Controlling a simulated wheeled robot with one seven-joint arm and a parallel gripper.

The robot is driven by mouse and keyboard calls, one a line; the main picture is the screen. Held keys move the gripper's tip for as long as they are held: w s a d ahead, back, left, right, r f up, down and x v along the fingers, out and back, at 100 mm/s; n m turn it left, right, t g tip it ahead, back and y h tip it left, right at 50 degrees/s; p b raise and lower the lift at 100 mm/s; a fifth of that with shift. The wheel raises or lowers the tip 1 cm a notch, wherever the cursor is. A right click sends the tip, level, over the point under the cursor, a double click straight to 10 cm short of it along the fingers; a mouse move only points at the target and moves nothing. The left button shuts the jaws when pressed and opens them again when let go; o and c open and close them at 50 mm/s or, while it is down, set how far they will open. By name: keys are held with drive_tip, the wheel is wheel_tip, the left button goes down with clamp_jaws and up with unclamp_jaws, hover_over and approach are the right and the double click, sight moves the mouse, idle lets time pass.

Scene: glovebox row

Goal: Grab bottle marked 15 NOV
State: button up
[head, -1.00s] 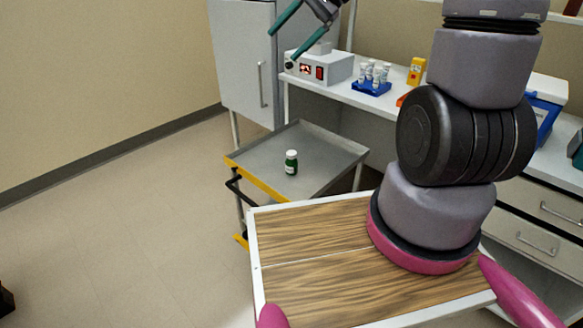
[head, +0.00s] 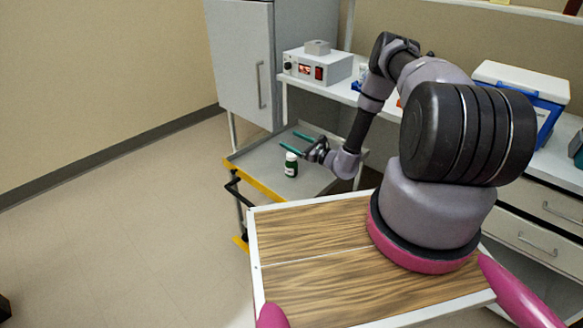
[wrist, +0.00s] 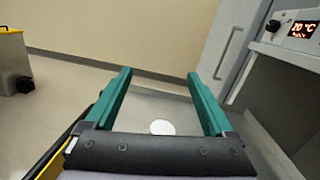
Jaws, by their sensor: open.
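A green bottle with a white cap (head: 291,165) stands upright on the grey metal cart tray (head: 255,160). Its label is too small to read in the head view. In the wrist view only its round white cap (wrist: 162,127) shows, low between the fingers. My gripper (head: 297,142) is open and empty, with two teal fingers pointing left over the tray, just behind and above the bottle in the picture. The fingers also show spread apart in the wrist view (wrist: 160,82). I cannot tell the exact height gap between gripper and bottle.
A white bench (head: 335,88) behind the cart carries a box with a red display (head: 318,68) and a blue-and-white cooler (head: 525,88). A grey cabinet (head: 240,55) stands behind the cart. The cart has a yellow front edge (head: 262,187). The rest of the tray looks bare.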

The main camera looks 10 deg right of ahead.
sight(294, 161)
drive_tip(key=s+d+f+m+h, duration=0.1)
drive_tip(key=f, duration=0.2)
drive_tip(key=s+d+f+m+t+h, duration=0.1)
drive_tip(key=f+h, duration=0.1)
drive_tip(key=f, duration=0.2)
drive_tip(key=s+f+m+t+h, duration=0.1)
drive_tip(key=f+m, duration=0.1)
drive_tip(key=f, duration=0.1)
drive_tip(key=shift+d+f+h, duration=0.3)
drive_tip(key=shift+d+f, duration=0.05)
drive_tip(key=shift+d, duration=0.05)
drive_tip(key=x, duration=0.4)
drive_tip(key=shift+w+a+f, duration=0.1)
drive_tip(key=shift+w, duration=0.1)
drive_tip(key=shift+d+x, duration=0.1)
drive_tip(key=shift+x, duration=1.35)
drive_tip(key=shift+d+x, duration=0.15)
drive_tip(key=shift+x, duration=1.3)
drive_tip(key=shift+w, duration=0.15)
clamp_jaws()
